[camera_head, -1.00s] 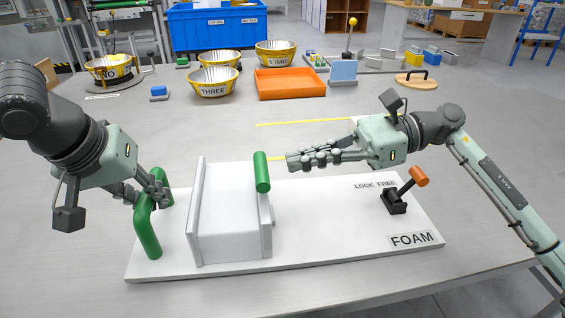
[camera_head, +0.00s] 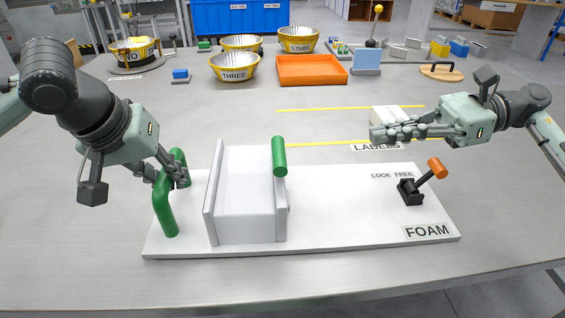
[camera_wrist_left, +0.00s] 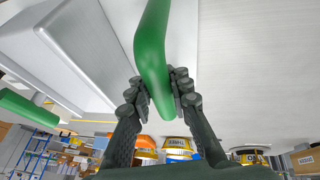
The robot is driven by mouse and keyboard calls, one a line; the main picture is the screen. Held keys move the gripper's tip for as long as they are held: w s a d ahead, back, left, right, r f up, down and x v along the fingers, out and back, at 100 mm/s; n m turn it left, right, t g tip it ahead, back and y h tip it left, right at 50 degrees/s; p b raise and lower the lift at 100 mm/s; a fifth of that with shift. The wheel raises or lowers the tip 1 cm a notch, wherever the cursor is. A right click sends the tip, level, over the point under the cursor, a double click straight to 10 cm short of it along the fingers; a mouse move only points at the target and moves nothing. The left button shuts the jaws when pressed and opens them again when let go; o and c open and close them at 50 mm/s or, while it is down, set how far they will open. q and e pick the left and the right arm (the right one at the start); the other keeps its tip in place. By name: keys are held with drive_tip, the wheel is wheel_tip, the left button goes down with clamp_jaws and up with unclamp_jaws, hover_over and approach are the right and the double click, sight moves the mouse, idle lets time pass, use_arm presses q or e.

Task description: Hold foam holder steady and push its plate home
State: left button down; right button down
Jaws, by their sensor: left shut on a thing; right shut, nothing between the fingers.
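The white foam holder (camera_head: 330,232) lies on the table with a FOAM label at its right front. Its plate (camera_head: 281,217), with a green upright handle (camera_head: 280,157), stands at the right end of a white channel (camera_head: 245,190). My left gripper (camera_head: 178,178) is shut on the green bar handle (camera_head: 164,208) at the holder's left end; the grip on this bar also shows in the left wrist view (camera_wrist_left: 158,90). My right gripper (camera_head: 378,135) is shut and empty, in the air to the right of the plate handle and apart from it.
A black lever with an orange knob (camera_head: 437,168) stands at the holder's right, by the LOCK FREE marking. A white block (camera_head: 392,115) is behind, near the LABELS marking. Yellow bowls (camera_head: 234,68) and an orange tray (camera_head: 312,72) stand at the back.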

use_arm(q)
drive_tip(key=c, duration=1.9)
unclamp_jaws()
drive_tip(key=shift+w+r, duration=0.1)
drive_tip(key=shift+r, duration=0.1)
drive_tip(key=o, duration=0.5)
drive_tip(key=shift+o, duration=0.4)
drive_tip(key=shift+f, duration=0.3)
drive_tip(key=v, duration=1.2)
drive_tip(key=shift+s, duration=0.2)
